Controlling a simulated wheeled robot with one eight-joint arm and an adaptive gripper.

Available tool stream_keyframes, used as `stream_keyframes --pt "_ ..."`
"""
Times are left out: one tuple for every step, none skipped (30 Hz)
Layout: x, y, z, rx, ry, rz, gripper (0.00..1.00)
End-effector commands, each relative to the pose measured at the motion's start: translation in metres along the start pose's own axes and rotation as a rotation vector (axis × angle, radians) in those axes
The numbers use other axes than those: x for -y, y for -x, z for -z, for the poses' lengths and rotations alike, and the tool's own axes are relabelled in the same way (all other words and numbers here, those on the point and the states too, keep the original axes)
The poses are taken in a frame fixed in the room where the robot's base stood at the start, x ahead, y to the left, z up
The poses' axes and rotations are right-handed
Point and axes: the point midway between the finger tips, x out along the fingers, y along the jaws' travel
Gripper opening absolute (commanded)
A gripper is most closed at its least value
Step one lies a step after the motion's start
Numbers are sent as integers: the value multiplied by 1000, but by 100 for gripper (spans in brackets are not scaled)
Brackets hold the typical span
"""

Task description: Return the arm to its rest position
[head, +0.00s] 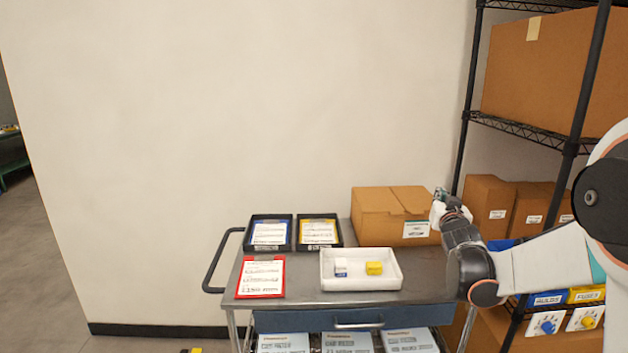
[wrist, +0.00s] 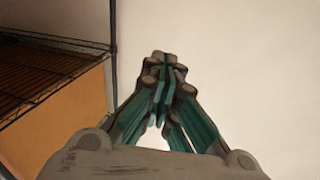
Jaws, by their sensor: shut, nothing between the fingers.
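My gripper (head: 440,195) is at the right side of the head view, raised in front of the right part of a cardboard box on the cart. My arm reaches in from the right edge, bent at a dark joint beside the cart. In the wrist view my gripper (wrist: 163,65) has its green-lined fingers drawn together at the tips, with nothing between them. The wrist view looks past the fingers at a pale wall.
A metal cart (head: 310,303) carries a white tray (head: 335,286) with small items, two black trays, a red-framed sheet (head: 260,278) and the cardboard box (head: 375,215). A black wire shelf (head: 530,135) with boxes stands at the right.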

Motion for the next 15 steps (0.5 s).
stream_keyframes --pt "4 16 6 33 4 -10 0" --pt "6 24 9 54 7 -16 0" --pt "8 36 11 82 11 -24 0" --pt "9 45 13 103 15 -30 0" --pt "11 54 14 125 17 -35 0" --pt "13 67 15 154 22 -41 0" --pt "14 76 15 176 26 -44 0" --pt "16 86 16 198 29 -46 0" --pt "18 100 15 228 35 -50 0" --pt "19 111 15 252 37 -52 0" --pt "20 122 14 275 43 -54 0" --pt "22 136 12 305 47 -55 0" --pt "24 148 10 328 52 -54 0" --pt "26 159 8 352 56 -54 0" --pt "28 175 6 383 62 -52 0"
